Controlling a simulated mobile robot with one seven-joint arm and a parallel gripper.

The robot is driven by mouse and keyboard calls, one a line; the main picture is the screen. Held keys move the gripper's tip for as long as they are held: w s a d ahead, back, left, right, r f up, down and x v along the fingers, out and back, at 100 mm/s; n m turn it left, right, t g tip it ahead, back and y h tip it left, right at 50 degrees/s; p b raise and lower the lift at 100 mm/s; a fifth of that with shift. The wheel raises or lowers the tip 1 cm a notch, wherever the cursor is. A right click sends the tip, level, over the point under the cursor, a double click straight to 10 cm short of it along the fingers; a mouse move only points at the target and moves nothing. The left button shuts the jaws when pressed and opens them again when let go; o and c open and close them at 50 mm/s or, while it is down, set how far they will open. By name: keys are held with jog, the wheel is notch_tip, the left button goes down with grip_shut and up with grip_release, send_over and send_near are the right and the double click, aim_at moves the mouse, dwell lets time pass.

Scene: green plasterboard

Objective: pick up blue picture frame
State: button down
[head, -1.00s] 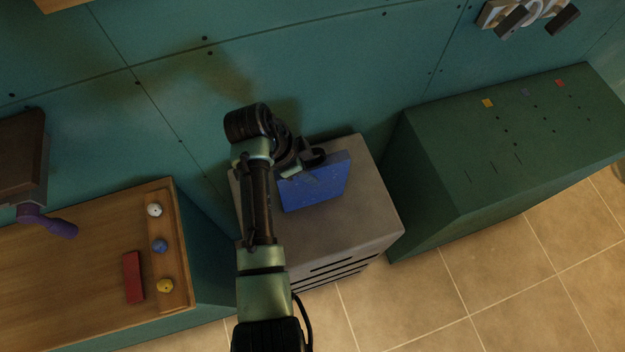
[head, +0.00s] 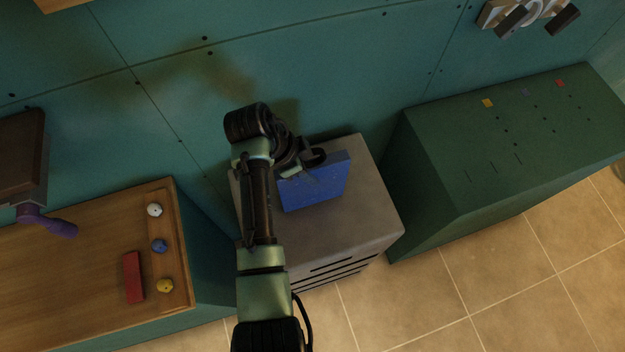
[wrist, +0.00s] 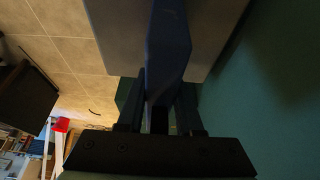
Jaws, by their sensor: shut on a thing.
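The blue picture frame (head: 318,188) is a flat blue panel standing tilted over the top of the grey cabinet (head: 350,228) in the head view. My gripper (head: 312,163) is at its upper edge. In the wrist view, the blue frame (wrist: 167,50) shows edge-on between the two fingers of my gripper (wrist: 159,112), which are shut on it. I cannot tell whether its lower edge touches the cabinet top.
A green cabinet (head: 440,170) stands to the right. A wooden-topped bench (head: 70,280) stands to the left, with a red block (head: 133,277) and white, blue and yellow balls. The green wall (head: 330,60) is close behind.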

jog(key=shift+r, duration=0.15)
notch_tip(320, 180, up, 10)
jog(key=shift+f+b, duration=0.1)
jog(key=shift+b, duration=0.7)
jog(key=c, duration=1.2)
grip_release()
jog(key=shift+c, duration=0.2)
grip_shut()
